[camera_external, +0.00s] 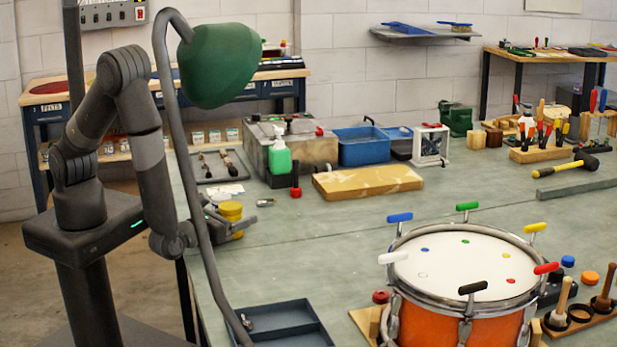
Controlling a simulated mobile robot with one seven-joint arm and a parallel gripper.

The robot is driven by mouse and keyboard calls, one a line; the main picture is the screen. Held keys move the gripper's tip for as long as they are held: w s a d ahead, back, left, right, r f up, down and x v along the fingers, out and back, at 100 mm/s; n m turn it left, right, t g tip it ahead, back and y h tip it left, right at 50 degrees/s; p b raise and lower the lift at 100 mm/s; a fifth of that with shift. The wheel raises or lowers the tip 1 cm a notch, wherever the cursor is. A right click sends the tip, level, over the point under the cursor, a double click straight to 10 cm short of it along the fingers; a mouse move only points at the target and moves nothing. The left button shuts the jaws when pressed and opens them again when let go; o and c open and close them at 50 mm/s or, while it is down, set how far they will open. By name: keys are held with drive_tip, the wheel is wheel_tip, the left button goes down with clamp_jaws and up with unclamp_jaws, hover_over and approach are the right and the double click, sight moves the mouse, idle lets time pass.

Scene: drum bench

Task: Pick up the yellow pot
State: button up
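The yellow pot (231,210) stands on the left part of the green bench, just right of the lamp's bent stem. Its top shows, and a strip of yellow shows lower down. A grey finger crosses in front of its middle and hides part of it. My gripper (232,212) is at the pot, reaching in from the left past the lamp stem. Its fingers look spread apart, one to the far left of the pot and one across its near side. I cannot tell whether either finger touches it.
The grey lamp stem (188,180) with its green shade (218,65) rises in front of my wrist. A dark tray (285,322) lies nearer. A drum (465,270) stands to the right. A wooden board (367,182) and green bottle (280,155) are behind. The middle bench is clear.

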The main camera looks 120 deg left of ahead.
drive_tip(key=c, duration=0.8)
